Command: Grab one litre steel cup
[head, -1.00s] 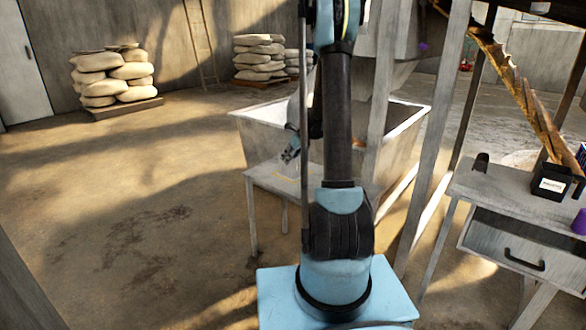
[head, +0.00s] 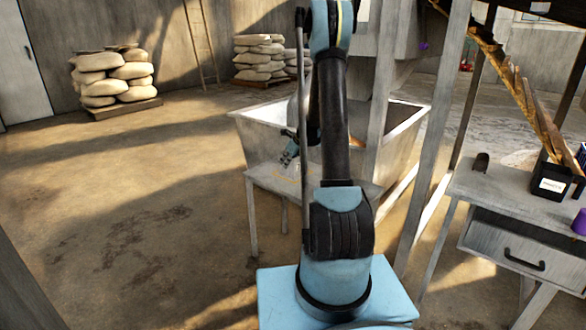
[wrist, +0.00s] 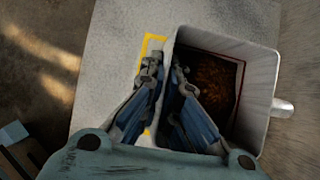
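In the wrist view a square, grey steel cup (wrist: 258,62) stands open side up, with a handle on its right side. Dark brown contents and a red line show inside it. My gripper (wrist: 168,72) straddles the cup's left wall, one finger outside and one inside. The fingertips are close together with the wall between them and look closed on it. The lower part of the cup is hidden by the fingers. In the head view my gripper (head: 288,158) is small, low over a small grey table (head: 262,178); the cup is hard to make out there.
A yellow outline (wrist: 147,45) marks the tabletop beside the cup. A large grey bin (head: 262,130) stands behind the table. A post and a desk with a drawer (head: 515,245) and a black box (head: 552,183) stand to the right. The floor at left is clear.

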